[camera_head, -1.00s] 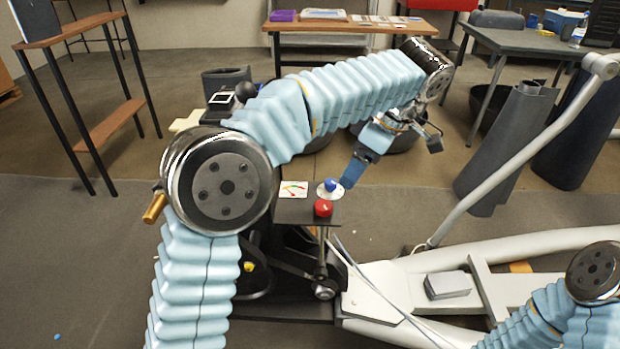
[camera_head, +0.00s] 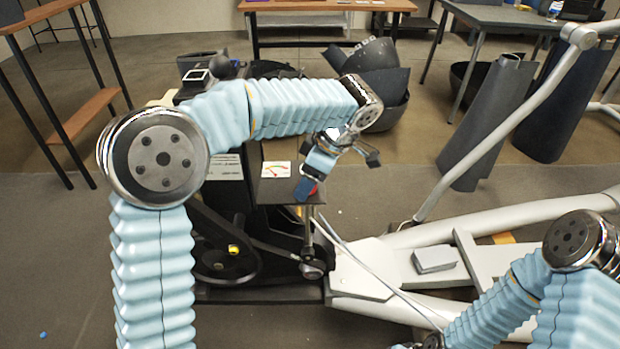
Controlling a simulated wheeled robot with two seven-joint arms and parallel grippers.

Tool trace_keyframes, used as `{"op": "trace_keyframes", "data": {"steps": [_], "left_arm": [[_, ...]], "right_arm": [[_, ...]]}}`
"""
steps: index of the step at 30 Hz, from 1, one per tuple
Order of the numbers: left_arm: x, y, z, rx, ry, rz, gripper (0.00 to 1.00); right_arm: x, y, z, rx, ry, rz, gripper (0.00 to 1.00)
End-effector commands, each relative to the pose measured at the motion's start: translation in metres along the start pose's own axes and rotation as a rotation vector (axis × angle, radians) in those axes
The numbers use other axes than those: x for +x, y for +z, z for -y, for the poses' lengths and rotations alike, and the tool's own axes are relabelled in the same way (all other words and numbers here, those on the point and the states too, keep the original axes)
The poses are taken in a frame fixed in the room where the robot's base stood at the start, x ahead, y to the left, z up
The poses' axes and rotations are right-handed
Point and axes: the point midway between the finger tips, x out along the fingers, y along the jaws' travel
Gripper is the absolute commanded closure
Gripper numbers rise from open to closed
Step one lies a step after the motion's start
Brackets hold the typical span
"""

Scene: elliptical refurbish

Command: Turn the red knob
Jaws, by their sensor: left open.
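The red knob (camera_head: 313,189) is on the small dark panel (camera_head: 272,190) of the exercise machine in the middle of the view. Only a small red part shows beside my left gripper. My left gripper (camera_head: 306,188) is open, pointing down and left, with its blue fingers at the knob. I cannot tell whether they touch it or stand around it. The blue knob on the same panel is hidden behind the gripper. My right arm comes in at the lower right, and only dark parts of its end show at the bottom edge.
A gauge card (camera_head: 276,169) lies on the panel beside the left gripper. The machine's white frame (camera_head: 378,275) and a tall slanted pole (camera_head: 505,130) extend to the right. A wooden-topped table (camera_head: 325,6) stands behind.

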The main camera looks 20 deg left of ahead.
Motion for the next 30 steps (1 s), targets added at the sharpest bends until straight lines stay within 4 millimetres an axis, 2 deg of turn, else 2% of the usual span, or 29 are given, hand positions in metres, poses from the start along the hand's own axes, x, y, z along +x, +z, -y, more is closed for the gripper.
{"op": "trace_keyframes", "data": {"steps": [6, 15, 17, 23, 30], "left_arm": [[0.000, 0.000, 0.000, 0.000, 0.000, 0.000, 0.34], [0.000, 0.000, 0.000, 0.000, -0.001, 0.000, 0.80], [0.000, 0.000, 0.000, 0.000, 0.000, -0.001, 0.86], [0.001, 0.000, 0.000, 0.012, 0.006, -0.001, 0.86], [0.003, 0.001, 0.001, 0.104, 0.043, -0.002, 0.86]], "right_arm": [[0.000, 0.000, 0.000, 0.000, 0.000, 0.000, 0.38], [0.000, 0.000, 0.000, 0.000, 0.000, 0.000, 0.38], [0.000, 0.000, 0.000, 0.000, 0.000, 0.000, 0.38], [0.002, 0.000, -0.001, 0.000, 0.000, 0.000, 0.38], [0.011, 0.000, -0.005, 0.001, 0.001, -0.001, 0.38]]}}
